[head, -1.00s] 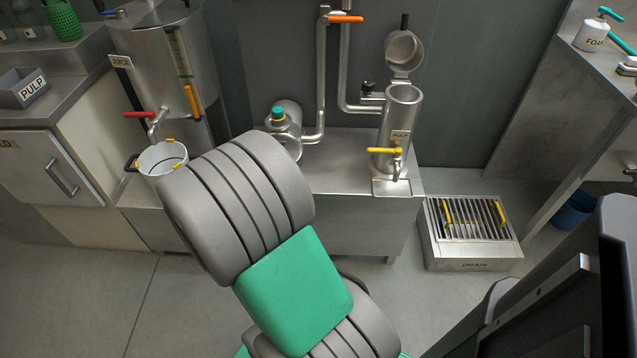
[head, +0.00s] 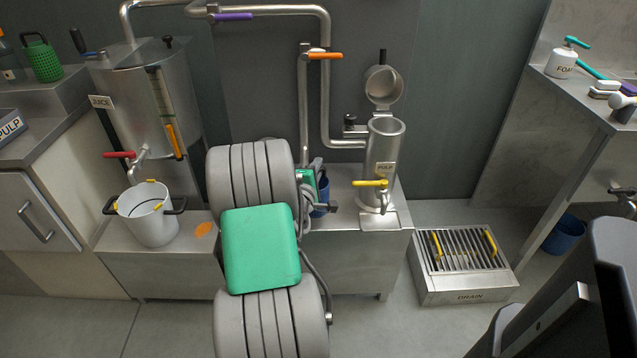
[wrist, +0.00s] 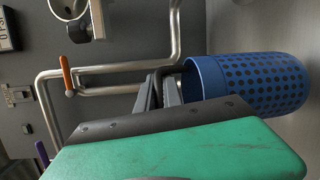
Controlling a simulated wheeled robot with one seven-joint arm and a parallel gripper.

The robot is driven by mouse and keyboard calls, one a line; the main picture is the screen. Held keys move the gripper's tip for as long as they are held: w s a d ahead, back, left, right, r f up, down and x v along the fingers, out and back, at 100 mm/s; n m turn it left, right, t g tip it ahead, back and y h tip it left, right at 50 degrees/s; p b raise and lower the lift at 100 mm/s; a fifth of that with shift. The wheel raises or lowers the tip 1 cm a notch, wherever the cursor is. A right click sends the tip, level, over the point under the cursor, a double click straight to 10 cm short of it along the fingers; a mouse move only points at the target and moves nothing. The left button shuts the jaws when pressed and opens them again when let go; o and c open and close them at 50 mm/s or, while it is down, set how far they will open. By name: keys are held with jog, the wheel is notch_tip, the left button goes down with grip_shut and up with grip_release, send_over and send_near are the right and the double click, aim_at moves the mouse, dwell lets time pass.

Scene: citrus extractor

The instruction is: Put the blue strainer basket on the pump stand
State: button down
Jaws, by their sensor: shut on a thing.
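The blue strainer basket (wrist: 250,86), a perforated cup with a plain rim, lies on its side across the right of the wrist view. My gripper (wrist: 172,90) is shut on it near the rim. In the head view my gripper (head: 312,185) is beyond my forearm, with a small part of the basket (head: 320,197) showing beside it. The steel pump stand (head: 345,245) is below and around them; I cannot tell whether the basket touches its top. The stand carries the PULP strainer cylinder (head: 383,150), its lid (head: 383,85) open. My arm hides the stand's left part.
A juice tank (head: 150,110) and white pot (head: 148,215) stand at left. An orange-handled pipe valve (head: 325,55) and upright pipes (head: 327,100) rise behind the stand. A yellow-handled tap (head: 370,183) fronts the cylinder. A drain box (head: 462,280) sits right; floor between is clear.

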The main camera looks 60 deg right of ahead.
aim_at(324, 183)
jog(key=shift+w+d+f+b, duration=0.1)
jog(key=shift+d+f+b, duration=0.2)
jog(key=shift+f, duration=0.45)
jog(key=shift+s+d+f+b, duration=0.15)
jog(key=shift+f+b, duration=0.1)
jog(key=shift+f, duration=0.5)
jog(key=shift+w+d+f+b, duration=0.15)
jog(key=shift+d+f+b, duration=0.15)
jog(key=shift+f, duration=0.6)
jog(key=c, duration=1.5)
grip_release()
jog(key=shift+a, duration=0.1)
